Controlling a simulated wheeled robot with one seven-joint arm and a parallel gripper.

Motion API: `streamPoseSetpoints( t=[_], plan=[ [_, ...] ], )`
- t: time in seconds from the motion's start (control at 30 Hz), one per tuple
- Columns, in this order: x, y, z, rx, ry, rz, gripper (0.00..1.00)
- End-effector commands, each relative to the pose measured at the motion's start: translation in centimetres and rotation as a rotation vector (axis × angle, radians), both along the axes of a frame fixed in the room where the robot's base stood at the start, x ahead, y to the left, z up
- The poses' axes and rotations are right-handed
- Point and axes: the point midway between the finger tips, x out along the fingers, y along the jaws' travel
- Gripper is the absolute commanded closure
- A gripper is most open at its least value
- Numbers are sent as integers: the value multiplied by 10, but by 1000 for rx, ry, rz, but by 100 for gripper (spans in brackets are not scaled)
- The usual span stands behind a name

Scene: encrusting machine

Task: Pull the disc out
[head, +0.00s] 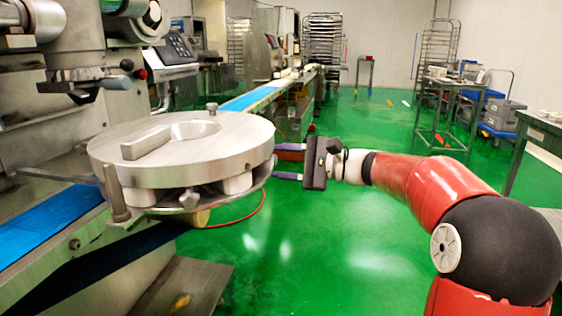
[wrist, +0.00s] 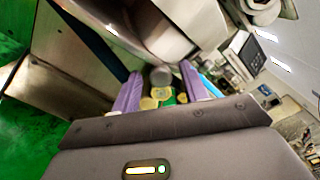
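The disc (head: 235,150) is a thick, round, grey metal plate with an oval opening and a raised bar on top. It sits level on white blocks over a lower metal plate (head: 165,206). My gripper (head: 277,163) is at the disc's right side, with its fingers pointing left at the rim. In the wrist view my gripper (wrist: 160,88) shows two purple fingers standing apart. A grey round metal knob (wrist: 161,75) appears between them with small gaps on both sides. I cannot tell whether a finger touches the disc.
A metal table (head: 540,128) and rack trolleys are at the right and back. The green floor (head: 330,250) is clear in the middle.

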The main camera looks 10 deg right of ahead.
Motion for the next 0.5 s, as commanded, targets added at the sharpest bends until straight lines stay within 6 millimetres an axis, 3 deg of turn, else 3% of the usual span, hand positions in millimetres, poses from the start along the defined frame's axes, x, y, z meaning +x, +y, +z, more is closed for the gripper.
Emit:
streamPoseSetpoints(
  t=[0.3,0.5],
  plan=[
    [-1,-3,0,0,-1,-3,55],
    [-10,-30,0,0,-1,-6,55]
  ],
)
